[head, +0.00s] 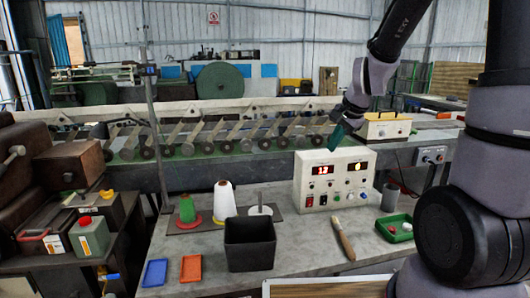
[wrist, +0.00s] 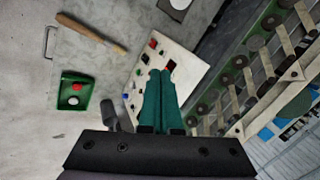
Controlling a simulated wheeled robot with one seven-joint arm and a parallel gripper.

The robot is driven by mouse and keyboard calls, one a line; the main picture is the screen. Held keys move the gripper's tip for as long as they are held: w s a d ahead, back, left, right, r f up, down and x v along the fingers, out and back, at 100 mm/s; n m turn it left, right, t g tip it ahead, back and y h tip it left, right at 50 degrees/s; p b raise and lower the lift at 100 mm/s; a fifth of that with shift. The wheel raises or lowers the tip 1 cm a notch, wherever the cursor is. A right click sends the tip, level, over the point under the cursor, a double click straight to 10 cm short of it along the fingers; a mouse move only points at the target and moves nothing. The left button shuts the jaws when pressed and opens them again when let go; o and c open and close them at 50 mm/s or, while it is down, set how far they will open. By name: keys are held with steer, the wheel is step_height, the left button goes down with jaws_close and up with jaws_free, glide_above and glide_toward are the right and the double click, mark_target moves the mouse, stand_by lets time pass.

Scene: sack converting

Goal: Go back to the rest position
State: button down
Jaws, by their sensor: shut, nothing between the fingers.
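My arm comes in from the right of the head view.
The grey table holds a black bin (head: 250,243), a blue tray (head: 155,273), an orange tray (head: 191,268), thread cones (head: 224,200), a wooden-handled brush (head: 342,238) and a green tray (head: 394,228). A conveyor with rollers runs behind. The table's front middle is fairly clear.

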steer(key=s+d+r+n+t, duration=0.1)
steer(key=s+r+n, duration=0.2)
steer(key=s+r, duration=0.5)
steer(key=s+d+r+n+t, duration=0.1)
steer(key=s+d+r+n, duration=0.1)
steer(key=s+r, duration=0.6)
steer(key=s+n, duration=0.1)
steer(key=s, duration=0.2)
steer(key=shift+d+r+n, duration=0.3)
steer(key=shift+r, duration=0.05)
steer(key=shift+a, duration=0.1)
